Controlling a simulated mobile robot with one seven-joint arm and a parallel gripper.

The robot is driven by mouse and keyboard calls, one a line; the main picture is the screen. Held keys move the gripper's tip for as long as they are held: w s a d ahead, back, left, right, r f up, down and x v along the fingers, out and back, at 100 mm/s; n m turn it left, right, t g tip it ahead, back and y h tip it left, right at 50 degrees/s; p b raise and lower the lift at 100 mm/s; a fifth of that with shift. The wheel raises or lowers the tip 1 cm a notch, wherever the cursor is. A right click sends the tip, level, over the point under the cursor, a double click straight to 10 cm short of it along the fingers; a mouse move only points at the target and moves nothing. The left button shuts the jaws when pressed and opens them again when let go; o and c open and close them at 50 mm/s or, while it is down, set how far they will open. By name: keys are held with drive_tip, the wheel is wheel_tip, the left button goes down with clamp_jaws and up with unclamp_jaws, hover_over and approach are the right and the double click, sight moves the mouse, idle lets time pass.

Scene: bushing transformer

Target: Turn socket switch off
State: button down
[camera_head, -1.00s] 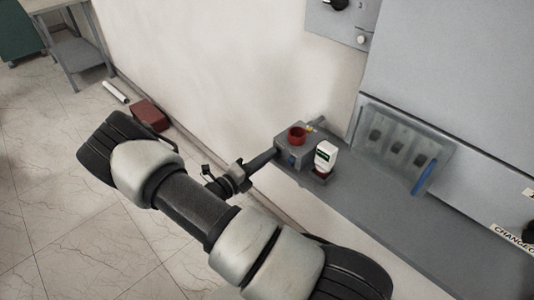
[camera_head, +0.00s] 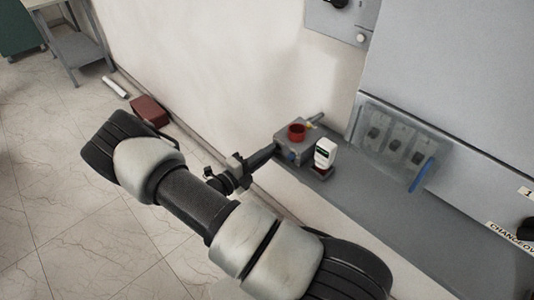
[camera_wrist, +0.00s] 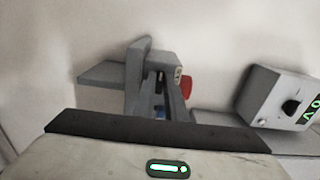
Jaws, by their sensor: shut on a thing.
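The grey socket box (camera_head: 292,147) with a red round socket (camera_head: 297,130) on top stands on the grey ledge by the wall. The red socket also shows in the wrist view (camera_wrist: 187,87), partly behind a finger. My gripper (camera_head: 274,152) reaches the box's left side, near a small blue part (camera_head: 291,157). In the wrist view my gripper (camera_wrist: 165,85) is shut on the socket switch at the box, with the blue part (camera_wrist: 160,112) low between the finger bars. The switch itself is hidden by the fingers, so its position cannot be told.
A white device (camera_head: 325,152) stands just right of the box; a device with a black knob (camera_wrist: 282,98) shows in the wrist view. A clear cover over switches (camera_head: 398,138) is farther right. A dark red box (camera_head: 148,110) lies on the floor along the wall.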

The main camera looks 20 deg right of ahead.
drive_tip(key=c, duration=1.8)
unclamp_jaws()
drive_tip(key=b+v, duration=0.1)
drive_tip(key=v, duration=1.6)
drive_tip(key=shift+a, duration=0.25)
drive_tip(key=shift+s+r, duration=0.1)
drive_tip(key=s+d+r+n+y+p, duration=0.1)
drive_tip(key=s+r+n+y, duration=0.4)
drive_tip(key=r+n, duration=0.5)
drive_tip(key=s+d+r+n+y+p, duration=0.1)
drive_tip(key=s+r+n+y+p, duration=0.2)
drive_tip(key=s+r+n+y, duration=0.3)
drive_tip(key=s+d+r+n+y+p, duration=0.1)
drive_tip(key=s+r+n+y, duration=0.5)
drive_tip(key=r+n, duration=0.9)
wheel_tip(320, 180, up, 5)
drive_tip(key=shift+d+r+n+g+p, duration=0.1)
drive_tip(key=shift+d+n+g+p, duration=0.25)
drive_tip(key=shift+p, duration=0.4)
